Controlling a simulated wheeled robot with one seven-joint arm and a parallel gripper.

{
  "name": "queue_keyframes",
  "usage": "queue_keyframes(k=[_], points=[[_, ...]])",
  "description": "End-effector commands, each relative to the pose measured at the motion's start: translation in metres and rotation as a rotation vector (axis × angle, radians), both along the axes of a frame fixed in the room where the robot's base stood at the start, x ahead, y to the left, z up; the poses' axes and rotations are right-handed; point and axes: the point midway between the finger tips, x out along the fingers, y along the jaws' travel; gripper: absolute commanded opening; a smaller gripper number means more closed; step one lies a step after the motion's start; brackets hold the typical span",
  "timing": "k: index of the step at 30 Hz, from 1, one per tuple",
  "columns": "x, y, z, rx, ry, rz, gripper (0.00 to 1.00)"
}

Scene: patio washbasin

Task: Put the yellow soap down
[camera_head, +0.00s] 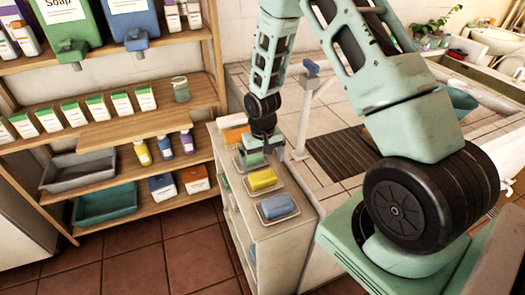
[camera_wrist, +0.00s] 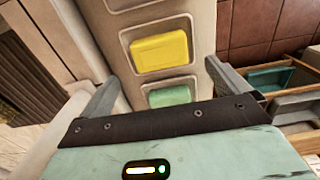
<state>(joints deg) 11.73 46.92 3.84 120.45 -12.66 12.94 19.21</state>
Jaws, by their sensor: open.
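The yellow soap (camera_head: 263,179) lies in a shallow dish on the narrow cabinet top. It also shows in the wrist view (camera_wrist: 158,50), flat in its dish and clear of my fingers. My gripper (camera_head: 262,157) is open and empty, low over the green soap (camera_head: 252,160) in the neighbouring dish. In the wrist view my gripper (camera_wrist: 164,72) has its two fingers spread wide, with the green soap (camera_wrist: 170,96) between them and partly hidden by the gripper body. The yellow soap is just beyond the fingertips.
A blue soap (camera_head: 277,207) lies in a dish at the cabinet's near end. An orange soap (camera_head: 236,134) is behind my gripper. Shelves with bottles, boxes and a teal bin (camera_head: 105,204) stand to the left. A dark drain mat (camera_head: 340,152) lies on the tiled counter to the right.

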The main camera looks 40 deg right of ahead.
Motion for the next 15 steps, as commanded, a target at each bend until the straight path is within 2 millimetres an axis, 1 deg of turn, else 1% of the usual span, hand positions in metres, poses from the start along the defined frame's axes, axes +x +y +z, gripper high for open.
queue_keyframes(k=[1, 3, 6, 11, 14, 15], points=[[0.001, -0.001, 0.009, 0.0, -0.005, -0.001, 1.0], [0.001, 0.0, 0.021, 0.0, -0.004, -0.003, 1.0], [0.0, 0.0, 0.034, 0.0, -0.002, -0.002, 1.0], [0.0, 0.0, 0.047, 0.0, -0.001, 0.0, 1.0], [-0.001, 0.012, 0.058, 0.004, -0.003, 0.025, 1.0], [-0.002, 0.024, 0.067, 0.008, -0.008, 0.052, 1.0]])
